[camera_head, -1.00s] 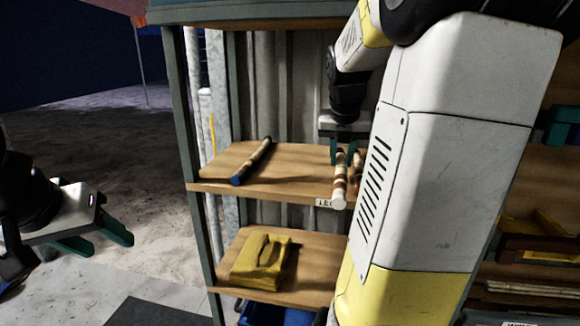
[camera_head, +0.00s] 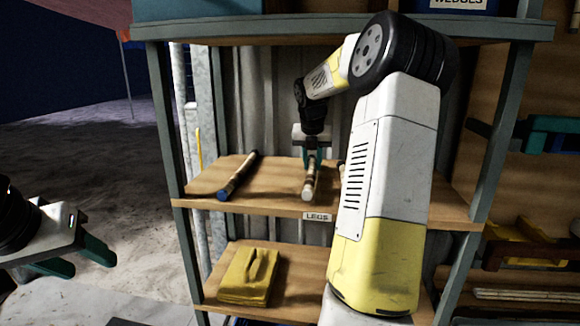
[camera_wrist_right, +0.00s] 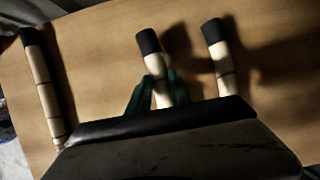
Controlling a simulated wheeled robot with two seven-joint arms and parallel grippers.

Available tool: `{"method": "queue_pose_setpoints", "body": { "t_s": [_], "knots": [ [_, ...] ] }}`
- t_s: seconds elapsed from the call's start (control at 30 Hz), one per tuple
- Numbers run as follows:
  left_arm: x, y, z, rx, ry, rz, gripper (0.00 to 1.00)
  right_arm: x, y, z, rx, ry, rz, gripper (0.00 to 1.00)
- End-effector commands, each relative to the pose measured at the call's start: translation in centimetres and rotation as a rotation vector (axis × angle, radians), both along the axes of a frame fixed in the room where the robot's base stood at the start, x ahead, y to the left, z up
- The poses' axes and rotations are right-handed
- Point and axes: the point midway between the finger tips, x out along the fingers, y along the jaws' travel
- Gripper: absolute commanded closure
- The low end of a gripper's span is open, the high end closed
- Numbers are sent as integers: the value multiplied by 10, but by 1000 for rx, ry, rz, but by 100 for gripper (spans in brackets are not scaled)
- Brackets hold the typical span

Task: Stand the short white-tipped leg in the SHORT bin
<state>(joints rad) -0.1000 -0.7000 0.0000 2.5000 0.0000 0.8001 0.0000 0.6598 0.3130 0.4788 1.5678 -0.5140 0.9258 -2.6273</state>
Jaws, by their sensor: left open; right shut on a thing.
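The white-tipped leg (camera_head: 308,190) is at the middle of the LEGS shelf (camera_head: 270,196), its white end towards me. My right gripper (camera_head: 313,160) is shut on it from behind and above. In the right wrist view, the fingers (camera_wrist_right: 158,92) are on either side of the middle leg (camera_wrist_right: 157,69), whose other end is dark. I cannot tell whether the leg touches the shelf. My left gripper (camera_head: 80,262) is open and empty at the far left, away from the shelves. No bin marked SHORT is in view.
A blue-tipped leg (camera_head: 238,176) lies on the shelf's left; a third leg (camera_wrist_right: 220,58) is mostly hidden by my right arm in the head view. A WEDGES bin (camera_head: 450,6) is at the top right.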

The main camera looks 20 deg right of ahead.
Motion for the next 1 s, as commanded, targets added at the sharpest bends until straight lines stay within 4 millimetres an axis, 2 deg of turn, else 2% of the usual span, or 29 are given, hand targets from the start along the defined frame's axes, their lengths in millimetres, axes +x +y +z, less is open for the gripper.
{"method": "queue_pose_setpoints", "body": {
  "t_s": [0.1,0.43,0.47,0.57,0.87,1.0],
  "knots": [
    [0,0,0,0,0,0,50,0,0,-13,0,1,1,100],
    [0,0,0,0,0,0,50,0,0,-16,0,0,1,100],
    [0,0,0,0,0,0,50,0,0,-16,0,0,1,73],
    [0,0,0,0,0,0,50,0,0,-16,-1,-1,1,54],
    [0,0,0,0,0,0,50,0,0,-15,-1,-1,1,53],
    [0,0,0,0,0,0,50,-2,1,-7,0,-2,0,53]
  ]
}}
